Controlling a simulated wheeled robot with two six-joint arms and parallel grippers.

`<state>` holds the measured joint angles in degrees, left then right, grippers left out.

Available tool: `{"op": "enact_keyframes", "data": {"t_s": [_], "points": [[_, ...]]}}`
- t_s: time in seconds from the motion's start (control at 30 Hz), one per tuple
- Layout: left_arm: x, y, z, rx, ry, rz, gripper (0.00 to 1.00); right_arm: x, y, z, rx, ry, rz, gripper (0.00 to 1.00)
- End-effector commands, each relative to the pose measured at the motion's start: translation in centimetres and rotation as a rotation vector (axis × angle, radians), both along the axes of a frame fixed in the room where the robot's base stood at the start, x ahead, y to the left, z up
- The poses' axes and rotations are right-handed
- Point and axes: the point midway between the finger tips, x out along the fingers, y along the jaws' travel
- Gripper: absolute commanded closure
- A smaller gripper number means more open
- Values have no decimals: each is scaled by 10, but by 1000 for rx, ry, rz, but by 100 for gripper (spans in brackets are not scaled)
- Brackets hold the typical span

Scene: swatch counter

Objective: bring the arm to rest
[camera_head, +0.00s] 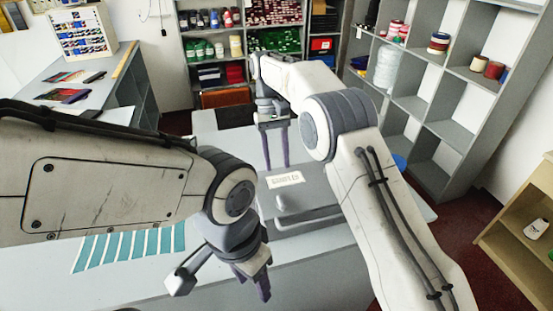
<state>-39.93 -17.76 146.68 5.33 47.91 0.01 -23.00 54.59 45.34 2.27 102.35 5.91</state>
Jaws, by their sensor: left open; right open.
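My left arm comes in from the left, and its open gripper (252,280) points down over the front of the pale counter (330,275). My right arm comes up from the lower right and bends over. Its open gripper (275,148) points down at the far part of the counter, behind a grey box with a white label (285,180). Nothing shows between the fingers of either gripper. Whether the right fingertips touch the counter or box is hard to tell.
A row of teal swatches (130,245) lies on the counter at left, partly hidden by my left arm. A side desk (60,80) with a swatch rack stands at back left. Grey shelves (440,90) stand at right, and a wooden shelf (515,225) at far right.

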Motion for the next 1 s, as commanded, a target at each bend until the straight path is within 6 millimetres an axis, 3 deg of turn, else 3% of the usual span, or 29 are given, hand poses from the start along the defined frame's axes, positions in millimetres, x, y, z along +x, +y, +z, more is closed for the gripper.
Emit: {"op": "enact_keyframes", "data": {"t_s": [0.43,0.57,0.77,1.0], "points": [[0,0,0,0,0,0,50,-1,0,1,1,-1,2,55],[0,0,-5,0,0,0,50,-11,5,6,13,-19,20,55],[0,0,-18,0,0,0,50,-60,15,23,65,-94,86,55],[0,0,-34,0,0,0,50,-146,7,22,139,-197,176,55]]}}
